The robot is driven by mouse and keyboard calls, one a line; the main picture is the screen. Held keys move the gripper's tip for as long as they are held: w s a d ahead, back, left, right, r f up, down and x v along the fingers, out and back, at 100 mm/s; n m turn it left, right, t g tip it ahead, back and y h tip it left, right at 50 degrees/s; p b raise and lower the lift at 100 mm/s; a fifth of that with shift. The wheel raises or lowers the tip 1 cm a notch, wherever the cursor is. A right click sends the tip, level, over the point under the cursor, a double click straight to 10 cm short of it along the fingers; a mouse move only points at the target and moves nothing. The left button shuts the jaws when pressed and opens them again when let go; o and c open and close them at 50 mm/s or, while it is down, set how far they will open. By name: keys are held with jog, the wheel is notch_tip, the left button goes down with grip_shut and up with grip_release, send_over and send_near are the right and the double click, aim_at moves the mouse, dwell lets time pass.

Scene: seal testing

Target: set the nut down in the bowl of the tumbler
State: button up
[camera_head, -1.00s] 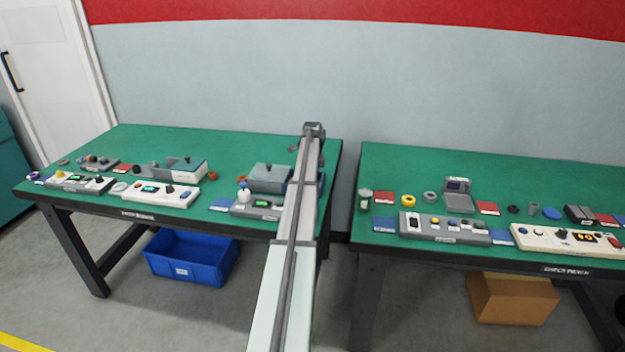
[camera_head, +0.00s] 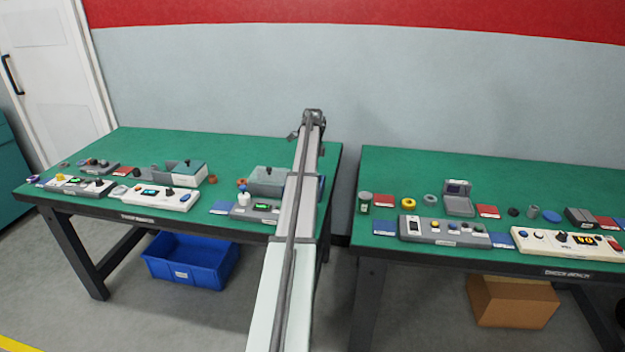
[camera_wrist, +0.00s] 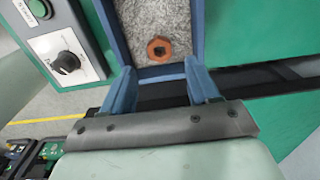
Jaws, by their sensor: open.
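The nut (camera_wrist: 159,48) is orange-brown with a dark hole. In the wrist view it lies on the speckled grey floor of the tumbler's bowl, whose blue rim (camera_wrist: 115,35) shows around it. My gripper (camera_wrist: 160,70) is open, with its two blue fingers apart at the near side of the bowl. The nut is just beyond the fingertips and nothing is seen held between them. In the head view my arm hides most of the tumbler, and the nut and fingers cannot be made out there.
A panel with a green button and a black knob (camera_wrist: 67,62) stands left of the bowl in the wrist view. A grey lidded box (camera_head: 268,180) is left of my arm. The back of the left green table (camera_head: 230,148) is clear. A gap separates it from the right table (camera_head: 430,165).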

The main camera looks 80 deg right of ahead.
notch_tip(320, 180, up, 6)
jog(key=shift+r, duration=0.15)
